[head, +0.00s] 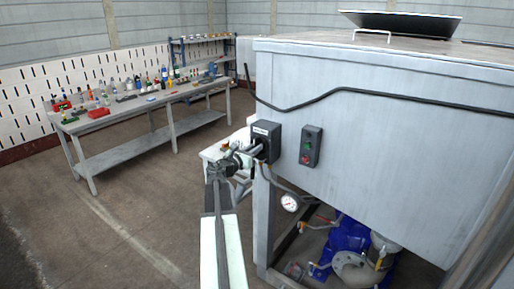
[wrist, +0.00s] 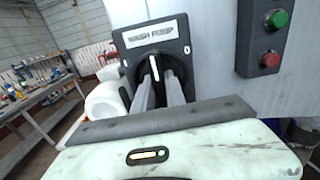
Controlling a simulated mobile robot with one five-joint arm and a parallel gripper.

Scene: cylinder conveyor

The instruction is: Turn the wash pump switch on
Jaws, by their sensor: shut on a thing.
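The wash pump switch (head: 267,131) is a dark grey box on the left end of the pale metal cabinet. In the wrist view the switch (wrist: 184,47) carries a WASH PUMP label above a round black dial. The dial's knob (wrist: 153,66) has a white line that looks close to upright. My gripper (head: 254,150) reaches the front of the switch. In the wrist view its two grey fingers (wrist: 160,86) are shut on the knob, one on each side. The fingers hide the lower part of the dial.
A button box (head: 311,146) with green and red buttons sits just right of the switch. A pressure gauge (head: 289,203) and a blue pump (head: 348,240) are below the cabinet (head: 400,130). A workbench (head: 150,103) with tools stands back left. The floor between is clear.

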